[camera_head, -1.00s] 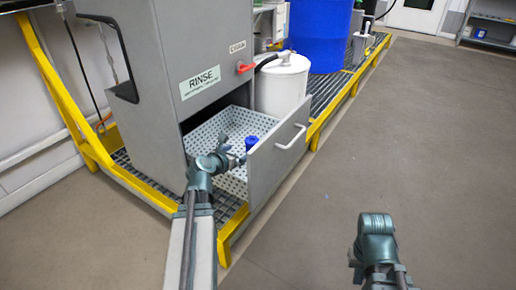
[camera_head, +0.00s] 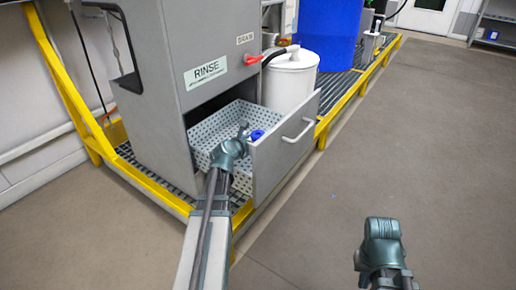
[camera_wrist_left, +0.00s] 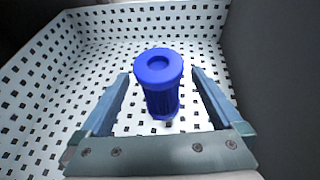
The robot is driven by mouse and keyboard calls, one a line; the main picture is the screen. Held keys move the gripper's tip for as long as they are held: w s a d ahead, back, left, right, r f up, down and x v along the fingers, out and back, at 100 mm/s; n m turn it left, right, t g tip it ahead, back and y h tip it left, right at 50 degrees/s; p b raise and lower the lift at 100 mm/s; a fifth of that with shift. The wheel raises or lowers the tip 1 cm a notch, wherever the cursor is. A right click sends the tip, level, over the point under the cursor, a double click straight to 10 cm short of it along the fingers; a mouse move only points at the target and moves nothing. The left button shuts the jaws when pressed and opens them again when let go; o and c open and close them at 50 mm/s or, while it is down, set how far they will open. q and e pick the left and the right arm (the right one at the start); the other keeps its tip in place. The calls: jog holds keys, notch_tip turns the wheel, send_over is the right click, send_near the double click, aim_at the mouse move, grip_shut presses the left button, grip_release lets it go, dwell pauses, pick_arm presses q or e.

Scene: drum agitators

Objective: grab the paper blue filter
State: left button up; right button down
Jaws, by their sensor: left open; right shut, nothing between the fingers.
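The blue filter (camera_wrist_left: 160,85) stands upright on the perforated floor of the open drawer (camera_wrist_left: 60,95). In the left wrist view it is between the two open fingers of my left gripper (camera_wrist_left: 162,95), with a visible gap on each side. In the head view only the top of the filter (camera_head: 256,135) shows, beside my left gripper (camera_head: 243,132), which reaches into the drawer (camera_head: 205,127). My right gripper (camera_head: 382,228) is over the floor at lower right, shut and empty, away from the drawer.
The drawer's front panel (camera_head: 287,155) stands just right of my left gripper. The grey RINSE cabinet (camera_head: 190,45) rises behind the drawer. A white drum (camera_head: 288,82) and a blue barrel (camera_head: 328,35) stand behind. A yellow rail (camera_head: 155,194) edges the grating. Floor on the right is clear.

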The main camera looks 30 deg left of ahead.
pick_arm(q)
jog(key=shift+b+x, duration=1.05)
jog(key=shift+x, duration=1.55)
jog(key=shift+s, duration=0.1)
jog(key=c, duration=1.4)
